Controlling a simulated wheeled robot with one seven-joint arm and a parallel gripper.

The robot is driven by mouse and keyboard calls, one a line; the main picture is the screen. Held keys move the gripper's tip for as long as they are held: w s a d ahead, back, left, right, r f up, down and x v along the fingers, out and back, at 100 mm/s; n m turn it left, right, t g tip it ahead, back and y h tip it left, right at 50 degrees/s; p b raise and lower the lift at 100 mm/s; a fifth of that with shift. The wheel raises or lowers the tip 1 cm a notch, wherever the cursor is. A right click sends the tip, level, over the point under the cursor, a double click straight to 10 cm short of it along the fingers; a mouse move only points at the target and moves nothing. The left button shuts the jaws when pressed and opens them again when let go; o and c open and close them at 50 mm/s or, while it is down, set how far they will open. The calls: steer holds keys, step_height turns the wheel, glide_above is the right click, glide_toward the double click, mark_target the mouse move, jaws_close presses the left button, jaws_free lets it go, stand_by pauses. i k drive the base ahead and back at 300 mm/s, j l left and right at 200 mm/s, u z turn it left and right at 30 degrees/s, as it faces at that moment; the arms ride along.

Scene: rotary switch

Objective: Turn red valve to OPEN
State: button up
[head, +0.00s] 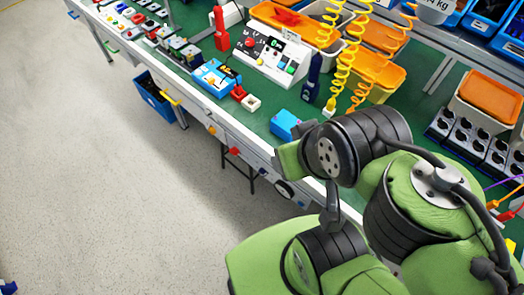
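A small red piece (235,152) sits on the front edge of the workbench, left of my arm. It may be the red valve, but it is too small for me to read a label or tell its position. A dark round knob or wheel (284,188) is on the same front face, further right and close to my arm. My green and black arm fills the lower right. I cannot make out any gripper fingers in this view, and part of the bench front is hidden behind the arm.
The green workbench top (262,128) carries a blue box (285,124), a white control box (268,58), a blue device (216,77) and several small switches. Yellow coiled hoses (341,65) hang above orange-lidded bins. A blue crate (156,98) stands below.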

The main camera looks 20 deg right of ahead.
mark_target(234, 151)
steer(key=i+j, duration=0.1)
steer(key=j, duration=0.25)
steer(key=i+j+u, duration=0.15)
steer(key=j, duration=0.55)
steer(key=i+j+u, duration=0.1)
steer(key=j, duration=0.2)
steer(key=i, duration=0.05)
